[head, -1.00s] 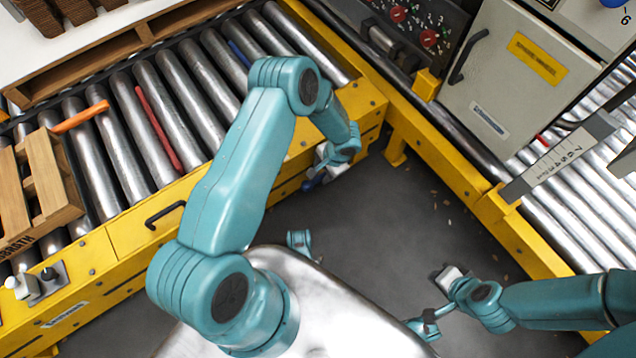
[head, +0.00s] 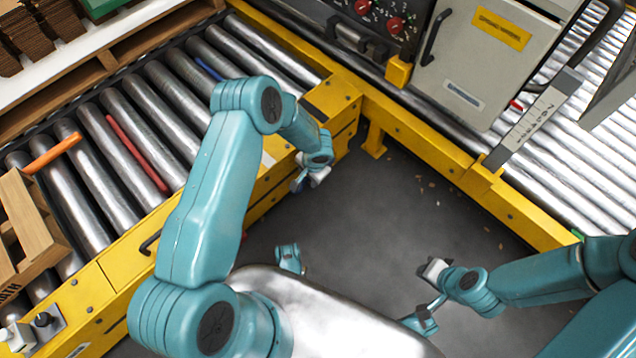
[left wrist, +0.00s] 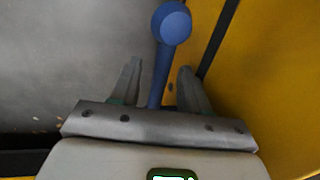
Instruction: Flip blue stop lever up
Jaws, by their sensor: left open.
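The blue stop lever (left wrist: 160,72) shows in the left wrist view as a shaft with a round knob at its end. It lies between the two fingers of my left gripper (left wrist: 158,70), which is open around the shaft. In the head view my left gripper (head: 312,180) is low beside the yellow conveyor frame, with a small bit of blue at it. The lever's base is hidden by the gripper body. My right gripper (head: 428,298) is over the grey floor, away from the lever; its jaws are too small to read.
The yellow conveyor frame (head: 425,143) runs along the far side, and a yellow panel is close right of the lever. A grey cabinet (head: 480,60) and a ruler-like plate (head: 527,125) stand at the right. An orange bar (head: 52,153) and red bar (head: 135,153) lie on rollers.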

